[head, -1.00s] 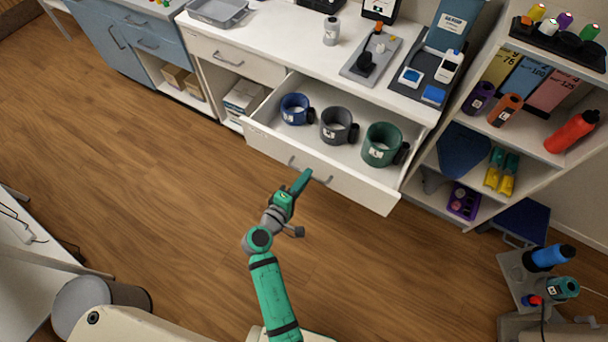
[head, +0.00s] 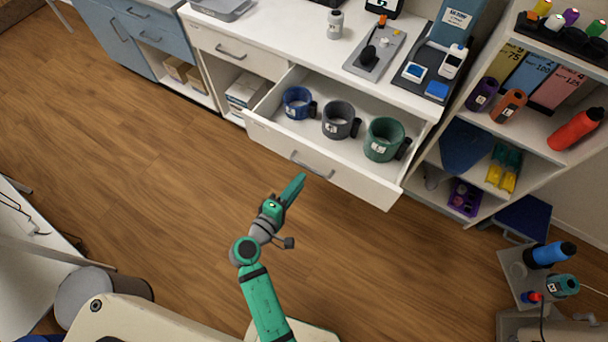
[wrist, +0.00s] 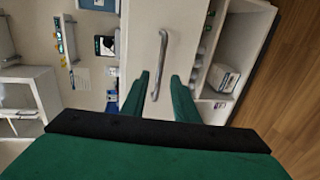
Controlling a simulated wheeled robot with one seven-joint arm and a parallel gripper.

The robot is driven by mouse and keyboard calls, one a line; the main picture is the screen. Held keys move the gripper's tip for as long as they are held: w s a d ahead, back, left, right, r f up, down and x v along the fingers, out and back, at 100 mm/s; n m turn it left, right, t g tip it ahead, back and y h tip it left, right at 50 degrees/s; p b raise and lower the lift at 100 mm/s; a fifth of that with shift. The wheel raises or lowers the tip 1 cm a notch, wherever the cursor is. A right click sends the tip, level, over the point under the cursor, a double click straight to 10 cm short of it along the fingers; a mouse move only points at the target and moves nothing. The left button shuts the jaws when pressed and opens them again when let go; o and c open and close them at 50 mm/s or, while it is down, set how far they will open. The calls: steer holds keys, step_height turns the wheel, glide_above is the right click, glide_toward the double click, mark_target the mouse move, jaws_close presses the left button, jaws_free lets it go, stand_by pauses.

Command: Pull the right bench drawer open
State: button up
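The right bench drawer (head: 268,137) stands well out from the white bench, showing its inside. Its metal bar handle (head: 318,172) is on the white front; the handle also shows in the wrist view (wrist: 161,50). A blue cup (head: 296,103), a grey cup (head: 340,121) and a green cup (head: 383,139) stand in the drawer. My gripper (head: 301,178) is just in front of the handle. In the wrist view its two green fingers (wrist: 160,78) are parted, with the handle seen between and beyond them. They appear not to grip it.
A shut white drawer (head: 235,48) is to the left, above a shelf with boxes (head: 246,90). An open shelf unit (head: 540,125) stands close on the right. A cart with bottles (head: 520,270) is at the lower right. The wooden floor (head: 150,160) is clear around my arm.

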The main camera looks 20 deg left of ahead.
steer(key=v, duration=0.5)
stand_by(0.5)
steer(key=s+d+f+m+g+y, duration=0.3)
steer(key=s+d+f+m+y, duration=0.35)
steer(key=s, duration=0.55)
steer(key=s+d+r+m+t+h, duration=0.1)
steer(key=s+d+r+m, duration=0.3)
steer(key=r, duration=0.3)
steer(key=s+d+r+m+t+h, duration=0.2)
steer(key=s+d+r+m, duration=0.3)
steer(key=r, duration=0.3)
steer(key=shift+d, duration=0.2)
